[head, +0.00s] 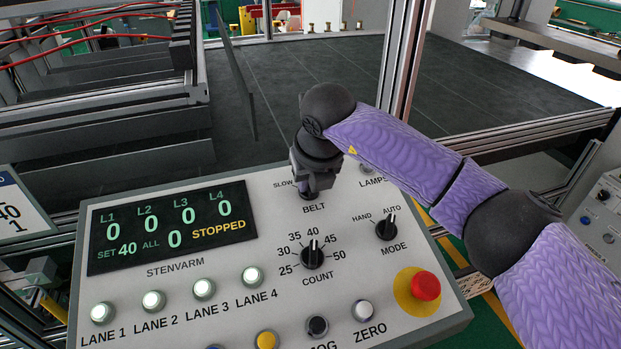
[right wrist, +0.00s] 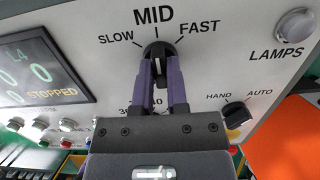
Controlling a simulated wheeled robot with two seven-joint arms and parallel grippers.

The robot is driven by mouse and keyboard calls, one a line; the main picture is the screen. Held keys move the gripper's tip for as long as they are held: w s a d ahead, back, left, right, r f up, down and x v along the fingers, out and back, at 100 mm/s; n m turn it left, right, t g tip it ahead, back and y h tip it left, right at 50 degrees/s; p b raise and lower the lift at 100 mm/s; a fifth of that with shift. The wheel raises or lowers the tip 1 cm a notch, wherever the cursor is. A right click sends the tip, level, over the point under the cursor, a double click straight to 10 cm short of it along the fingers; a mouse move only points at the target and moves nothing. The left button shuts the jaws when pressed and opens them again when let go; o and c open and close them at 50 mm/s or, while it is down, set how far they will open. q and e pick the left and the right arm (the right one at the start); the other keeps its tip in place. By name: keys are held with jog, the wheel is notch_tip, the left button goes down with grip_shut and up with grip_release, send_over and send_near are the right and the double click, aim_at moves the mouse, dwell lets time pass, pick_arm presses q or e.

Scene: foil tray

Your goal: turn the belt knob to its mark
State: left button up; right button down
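The belt knob (right wrist: 159,48) is black with a white line, below the word MID on the grey control panel (head: 440,310). SLOW is printed to its left and FAST to its right. In the right wrist view the two purple fingers of my right gripper (right wrist: 161,66) stand on either side of the knob's grip bar and look closed on it. The white line shows between the fingers, roughly in line with the MID mark. In the head view my right gripper (head: 312,190) covers the knob from above. My left gripper is not in view.
The display (head: 172,226) reads STOPPED. The count knob (head: 312,256), mode knob (head: 387,228) and red stop button (head: 425,286) sit close by on the panel. Lit lane buttons (head: 203,289) run along the lower left. A metal frame post (head: 404,60) stands behind my right arm.

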dwell(0.4)
jog(key=shift+f+n+b, duration=0.1)
jog(key=shift+n+b, duration=0.75)
jog(key=shift+n, duration=0.15)
jog(key=shift+n+b, duration=0.75)
jog(key=shift+n, duration=0.45)
jog(key=n, duration=0.2)
jog(key=shift+n+y+b, duration=0.3)
jog(key=shift+b, duration=0.05)
jog(key=shift+r+n+g, duration=0.2)
jog(key=shift+n+g, duration=0.1)
jog(key=shift+n, duration=1.2)
jog(key=c, duration=0.6)
grip_release()
jog(key=shift+c, duration=0.2)
